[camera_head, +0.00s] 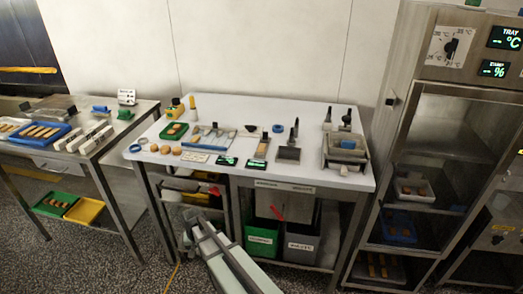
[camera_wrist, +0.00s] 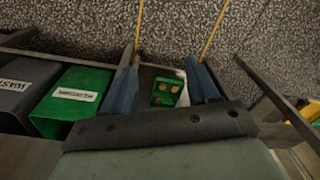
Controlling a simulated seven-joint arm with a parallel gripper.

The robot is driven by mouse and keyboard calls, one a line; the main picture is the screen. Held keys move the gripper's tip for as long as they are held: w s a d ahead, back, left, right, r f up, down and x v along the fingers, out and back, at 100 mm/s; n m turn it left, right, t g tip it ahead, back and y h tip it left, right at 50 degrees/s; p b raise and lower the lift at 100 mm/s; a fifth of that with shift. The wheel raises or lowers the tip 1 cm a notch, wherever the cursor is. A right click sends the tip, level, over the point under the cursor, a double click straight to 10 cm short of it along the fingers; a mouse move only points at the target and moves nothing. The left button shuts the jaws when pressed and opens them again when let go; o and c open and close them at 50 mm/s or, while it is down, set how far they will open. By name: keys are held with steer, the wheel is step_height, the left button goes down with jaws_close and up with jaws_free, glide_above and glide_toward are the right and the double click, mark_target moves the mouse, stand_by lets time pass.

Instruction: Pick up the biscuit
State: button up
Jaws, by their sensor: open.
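Several round brown pieces that look like biscuits (camera_head: 176,151) lie in a row at the front left of the white-topped table (camera_head: 300,115). More brown pieces sit in a small green tray (camera_head: 174,130) just behind them. I cannot tell which piece the task names. My gripper (camera_wrist: 163,68) is open, its two blue-grey fingers wide apart with nothing held between them. In the wrist view it points down past the table's lower front, away from the tabletop biscuits. A small green tray with brown pieces (camera_wrist: 167,86) shows beyond and between the fingers.
A green bin (camera_head: 262,238) and a grey bin (camera_head: 301,245) stand under the table. A mesh-topped tray stack (camera_head: 345,155) and small tools occupy its right side. A side table (camera_head: 75,140) is at left, a steel cabinet (camera_head: 440,120) at right. The table's middle front holds small displays.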

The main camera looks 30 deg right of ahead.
steer(key=w+r+m+t, duration=0.2)
steer(key=w+r+t, duration=0.2)
steer(key=w+r, duration=1.4)
steer(key=w+d+r+m+t, duration=0.1)
steer(key=d+r, duration=0.2)
steer(key=r, duration=0.7)
steer(key=w+d+r+m, duration=0.15)
steer(key=d+r, duration=0.25)
steer(key=r, duration=0.5)
steer(key=s+d+r+g+h, duration=0.1)
steer(key=s+d+r, duration=0.1)
steer(key=s+d, duration=0.45)
steer(key=s+d+r+g+h, duration=0.1)
steer(key=s+d+r, duration=0.15)
steer(key=d, duration=0.75)
steer(key=s+d+r+h, duration=0.1)
steer(key=s+d+r, duration=0.1)
steer(key=s+d, duration=0.5)
glide_above(262, 147)
steer(key=s+a, duration=0.2)
steer(key=a, duration=0.1)
steer(key=f, duration=0.7)
steer(key=shift+d, duration=0.25)
steer(key=shift+d+x, duration=0.2)
steer(key=shift+x, duration=0.85)
steer(key=shift+d+x, duration=0.15)
steer(key=shift+x, duration=0.9)
steer(key=shift+w+d+f, duration=0.15)
steer(key=shift+w+f, duration=0.05)
steer(key=shift+f, duration=0.2)
